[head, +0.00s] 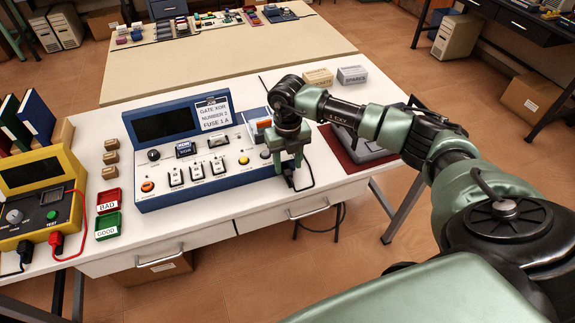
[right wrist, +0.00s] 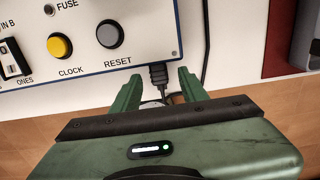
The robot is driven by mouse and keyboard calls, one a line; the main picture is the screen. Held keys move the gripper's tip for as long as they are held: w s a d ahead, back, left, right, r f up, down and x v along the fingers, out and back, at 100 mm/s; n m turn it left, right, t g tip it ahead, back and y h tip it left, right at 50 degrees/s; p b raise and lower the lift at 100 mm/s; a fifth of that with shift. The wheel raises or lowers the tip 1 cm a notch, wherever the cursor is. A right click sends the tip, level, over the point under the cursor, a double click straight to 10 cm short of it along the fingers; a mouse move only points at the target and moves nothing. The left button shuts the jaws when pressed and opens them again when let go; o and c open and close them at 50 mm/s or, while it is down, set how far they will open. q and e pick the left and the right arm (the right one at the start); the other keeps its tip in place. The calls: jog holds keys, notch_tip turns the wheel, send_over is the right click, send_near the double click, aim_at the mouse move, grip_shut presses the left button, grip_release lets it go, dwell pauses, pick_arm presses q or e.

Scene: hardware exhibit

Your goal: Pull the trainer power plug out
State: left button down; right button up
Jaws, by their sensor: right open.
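The trainer (head: 195,188) is a blue-edged console with a white panel, a dark screen, switches and buttons, on the white bench. In the right wrist view, its panel (right wrist: 85,62) shows the yellow CLOCK and grey RESET buttons. The black power plug (right wrist: 158,76) sits at the trainer's front edge, below and right of RESET. My right gripper (right wrist: 158,84) is open, with one green finger on each side of the plug and visible gaps between. In the head view, my right gripper (head: 286,166) points down at the trainer's right front corner. My left gripper is out of view.
A black cable (right wrist: 206,45) runs beside the trainer. A dark red mat (head: 345,152) with a grey device lies to the right. Red BAD (head: 108,200) and green GOOD (head: 107,226) trays and a yellow tester (head: 40,197) stand left. Two small boxes (head: 319,77) stand behind.

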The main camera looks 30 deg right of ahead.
jog(key=shift+f, duration=1.05)
grip_shut()
dwell(0.7)
